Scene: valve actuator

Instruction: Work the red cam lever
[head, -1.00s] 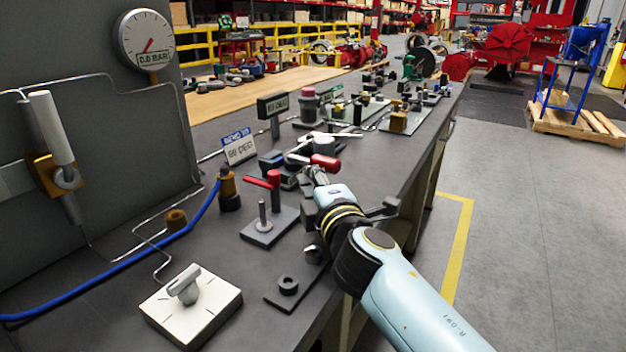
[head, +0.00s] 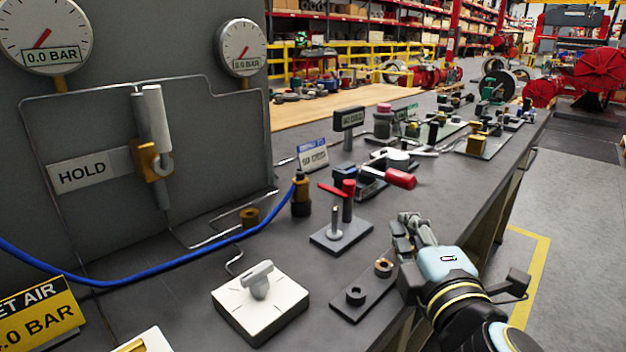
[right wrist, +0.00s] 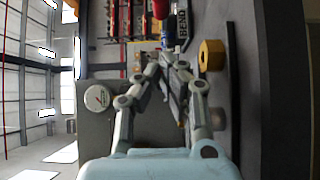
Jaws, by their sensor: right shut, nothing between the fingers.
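Two red handles show in the head view, and I cannot tell for sure which is the cam lever. A thick red grip (head: 400,178) belongs to a dark, low fixture in mid-bench. A thin red bar (head: 333,191) sits by a red post on a small grey base (head: 341,238). My right gripper (head: 405,226) is shut and empty, above the bench's right edge, nearer to me than both handles and apart from them. In the right wrist view its fingers (right wrist: 166,66) come together, and a red piece (right wrist: 160,8) shows beyond them at the top edge. My left gripper is not in view.
A white plate with a grey knob (head: 262,312) and a dark block with two rings (head: 348,312) lie in front. A blue hose (head: 150,270) crosses the bench at left. The panel (head: 100,115) carries gauges. Several fixtures stand farther back.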

